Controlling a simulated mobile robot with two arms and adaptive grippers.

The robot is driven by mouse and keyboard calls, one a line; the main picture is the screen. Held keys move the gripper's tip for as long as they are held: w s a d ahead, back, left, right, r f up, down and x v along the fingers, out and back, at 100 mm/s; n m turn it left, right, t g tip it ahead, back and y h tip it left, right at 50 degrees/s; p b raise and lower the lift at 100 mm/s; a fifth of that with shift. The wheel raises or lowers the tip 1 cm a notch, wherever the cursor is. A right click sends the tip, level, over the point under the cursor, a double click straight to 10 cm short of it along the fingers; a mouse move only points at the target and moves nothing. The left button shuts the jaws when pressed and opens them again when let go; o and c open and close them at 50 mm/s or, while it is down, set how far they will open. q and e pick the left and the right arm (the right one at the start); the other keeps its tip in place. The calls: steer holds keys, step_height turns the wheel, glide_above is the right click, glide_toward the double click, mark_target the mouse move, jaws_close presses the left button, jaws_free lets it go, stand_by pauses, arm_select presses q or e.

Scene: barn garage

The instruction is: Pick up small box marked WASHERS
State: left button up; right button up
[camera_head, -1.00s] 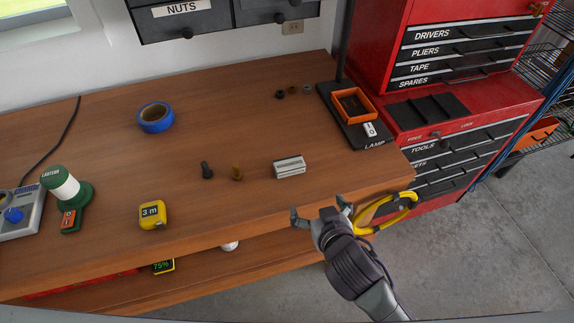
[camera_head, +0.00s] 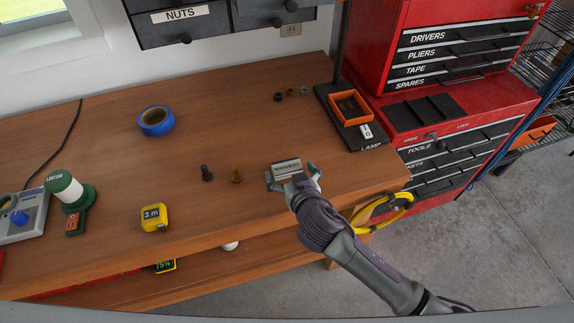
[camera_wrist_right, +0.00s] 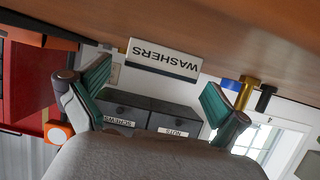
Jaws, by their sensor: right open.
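In the right wrist view the box (camera_wrist_right: 163,58) shows upside down, ahead of and between the two fingers. My right gripper (camera_head: 293,181) is open at the near side of the box, its fingers spread to either side. In the right wrist view the open gripper (camera_wrist_right: 155,95) has green-lined fingers with nothing held between them. I cannot tell from the head view whether a finger touches the box. My left gripper is not in view.
A black bolt (camera_head: 206,173) and a brass bolt (camera_head: 236,175) stand just left of the box. A yellow tape measure (camera_head: 154,217), blue tape roll (camera_head: 156,120) and lantern (camera_head: 68,190) are farther left. The lamp base with an orange tray (camera_head: 350,107) is behind right.

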steer(key=shift+x, duration=1.5)
steer(key=shift+s, duration=0.1)
steer(key=shift+c, duration=0.2)
steer(key=c, duration=1.1)
steer(key=shift+r, duration=0.15)
